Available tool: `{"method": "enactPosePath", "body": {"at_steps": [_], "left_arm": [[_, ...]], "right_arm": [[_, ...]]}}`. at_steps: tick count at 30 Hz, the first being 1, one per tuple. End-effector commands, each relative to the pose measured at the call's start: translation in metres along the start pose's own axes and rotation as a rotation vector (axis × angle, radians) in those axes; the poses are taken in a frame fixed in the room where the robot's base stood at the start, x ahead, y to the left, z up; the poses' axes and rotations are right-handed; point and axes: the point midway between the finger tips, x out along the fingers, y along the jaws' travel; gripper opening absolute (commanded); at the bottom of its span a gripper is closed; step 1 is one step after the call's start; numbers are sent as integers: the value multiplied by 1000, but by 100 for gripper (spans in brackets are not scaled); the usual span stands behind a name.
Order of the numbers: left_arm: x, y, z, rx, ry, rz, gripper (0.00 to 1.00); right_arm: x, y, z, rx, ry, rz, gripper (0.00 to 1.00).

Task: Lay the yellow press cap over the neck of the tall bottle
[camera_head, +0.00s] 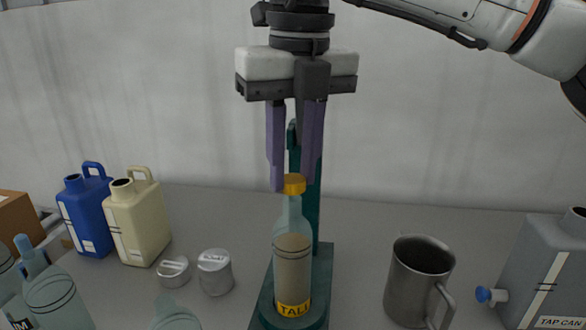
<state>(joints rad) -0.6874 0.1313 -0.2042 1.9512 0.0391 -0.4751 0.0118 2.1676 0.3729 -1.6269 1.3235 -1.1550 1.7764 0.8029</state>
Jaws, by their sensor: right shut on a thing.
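The tall bottle (292,245) is clear, with a beige filling and a yellow label reading "TALL". It stands upright on the base of a dark green stand (310,225). The yellow press cap (294,184) is at the top of the bottle's neck; I cannot tell whether it rests on it or hovers just above. My right gripper (293,183) points straight down from above, its purple fingers on either side of the cap and shut on it. My left gripper is not in view.
A metal mug (419,278) and a grey tap can (550,270) stand to the right. Two grey lidded pots (215,271) (173,271), a cream jug (138,222) and a blue jug (86,214) stand left. Clear bottles (58,298) are at the front left.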

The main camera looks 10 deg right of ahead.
Motion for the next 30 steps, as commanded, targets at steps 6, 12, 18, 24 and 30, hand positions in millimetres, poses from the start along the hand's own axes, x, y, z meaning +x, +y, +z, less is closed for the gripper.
{"method": "enactPosePath", "body": {"at_steps": [6,12,18,24,30], "left_arm": [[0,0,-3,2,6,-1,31],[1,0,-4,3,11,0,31],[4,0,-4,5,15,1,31],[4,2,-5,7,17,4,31],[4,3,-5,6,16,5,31]], "right_arm": [[11,0,-1,2,-2,2,5],[14,0,-2,2,-1,2,5],[20,0,-3,2,-1,1,5],[22,0,-3,2,-1,1,5],[22,0,-3,2,-1,1,44]]}}
